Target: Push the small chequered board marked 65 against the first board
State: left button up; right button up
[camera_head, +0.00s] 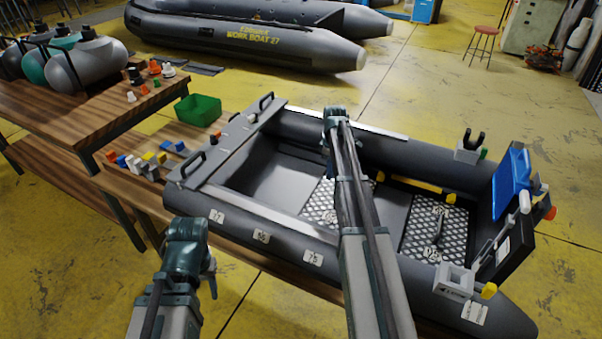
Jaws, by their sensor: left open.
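Two chequered boards lie on the floor inside the grey boat (262,222). One board (318,199) is near the middle, partly hidden by my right arm. The other board (452,226) is toward the right end, with a dark handle-like part and a small pale tag. A strip of bare floor shows between them. The tags are too small to read surely, so I cannot tell which is 65. My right gripper (333,150) is over the boat beyond the middle board, its fingers hidden by the arm. My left gripper (207,264) is open outside the boat's near side.
A blue box (511,184) and grey holders stand at the boat's right end. A yellow bar (420,184) runs along the far inner side. A bench (105,100) with tanks and a green bin (198,109) are at left.

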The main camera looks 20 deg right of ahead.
aim_at(328, 194)
jog(key=f+b, duration=0.9)
jog(key=shift+w+d+f, duration=0.1)
jog(key=shift+w+f, duration=0.05)
jog(key=shift+w, duration=0.1)
jog(key=shift+s+d, duration=0.35)
jog(key=shift+s, duration=0.15)
jog(key=shift+s+d, duration=1.7)
jog(key=shift+s, duration=0.2)
jog(key=shift+s+d, duration=1.65)
jog(key=shift+s, duration=0.25)
jog(key=shift+s+d, duration=1.7)
jog(key=shift+s, duration=0.2)
jog(key=shift+w+a, duration=0.7)
jog(key=shift+w, duration=0.1)
notch_tip(328, 194, up, 9)
jog(key=p, duration=0.9)
